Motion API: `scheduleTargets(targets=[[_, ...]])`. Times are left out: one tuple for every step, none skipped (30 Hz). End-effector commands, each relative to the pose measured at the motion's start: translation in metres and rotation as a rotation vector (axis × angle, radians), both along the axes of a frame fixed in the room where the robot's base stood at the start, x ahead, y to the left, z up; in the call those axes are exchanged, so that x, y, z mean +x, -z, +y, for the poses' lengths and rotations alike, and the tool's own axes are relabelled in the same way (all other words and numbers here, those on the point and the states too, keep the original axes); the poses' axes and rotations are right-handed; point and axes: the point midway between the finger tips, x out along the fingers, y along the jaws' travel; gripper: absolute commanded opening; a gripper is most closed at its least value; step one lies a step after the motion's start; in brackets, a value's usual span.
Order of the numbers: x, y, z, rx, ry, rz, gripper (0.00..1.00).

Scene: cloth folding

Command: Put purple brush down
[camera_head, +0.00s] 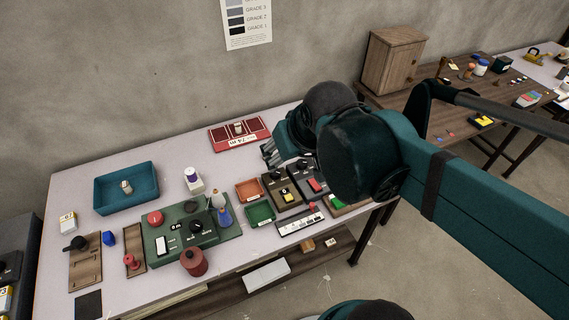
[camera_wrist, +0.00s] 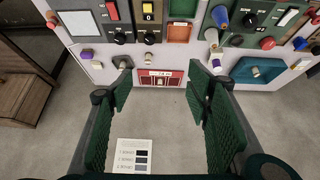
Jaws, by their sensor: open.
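My gripper (camera_head: 270,154) is above the back of the white table, right of the red box. In the wrist view my gripper (camera_wrist: 158,80) has its two green fingers wide apart, with nothing held between them. Two small things with purple show: a purple-topped white piece (camera_head: 192,176), also in the wrist view (camera_wrist: 217,48), and a purple knob-like piece (camera_wrist: 86,54) near the left finger. I cannot tell which is the purple brush. My arm hides the second piece in the head view.
A red box (camera_head: 240,136) lies at the back of the table, with a small pale piece on it. A blue tray (camera_head: 125,207) is at the left. Green and brown panels with knobs fill the front. Some bare table (camera_head: 95,175) shows at the back left.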

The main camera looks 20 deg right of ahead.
Motion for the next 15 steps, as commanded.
scheduleTargets(targets=[[-0.007,0.003,0.004,0.003,-0.002,-0.009,0.49],[-0.011,0.005,0.006,0.006,-0.003,-0.014,0.49],[-0.015,0.006,0.008,0.009,-0.004,-0.02,0.49],[-0.018,0.007,0.009,0.01,-0.005,-0.026,0.49],[-0.02,0.008,0.011,0.011,-0.005,-0.03,0.49],[-0.023,0.009,0.012,0.013,-0.006,-0.035,0.49],[-0.024,0.009,0.013,0.015,-0.006,-0.038,0.49],[-0.026,0.01,0.014,0.017,-0.006,-0.04,0.49],[-0.028,0.011,0.015,0.018,-0.006,-0.043,0.49],[-0.029,0.012,0.015,0.018,-0.006,-0.045,0.49],[-0.029,0.012,0.016,0.019,-0.006,-0.046,0.49],[-0.03,0.012,0.016,0.02,-0.005,-0.047,0.49],[-0.03,0.012,0.016,0.02,-0.006,-0.048,0.49],[-0.03,0.012,0.016,0.02,-0.006,-0.049,0.49],[-0.03,0.012,0.016,0.02,-0.006,-0.049,0.49]])
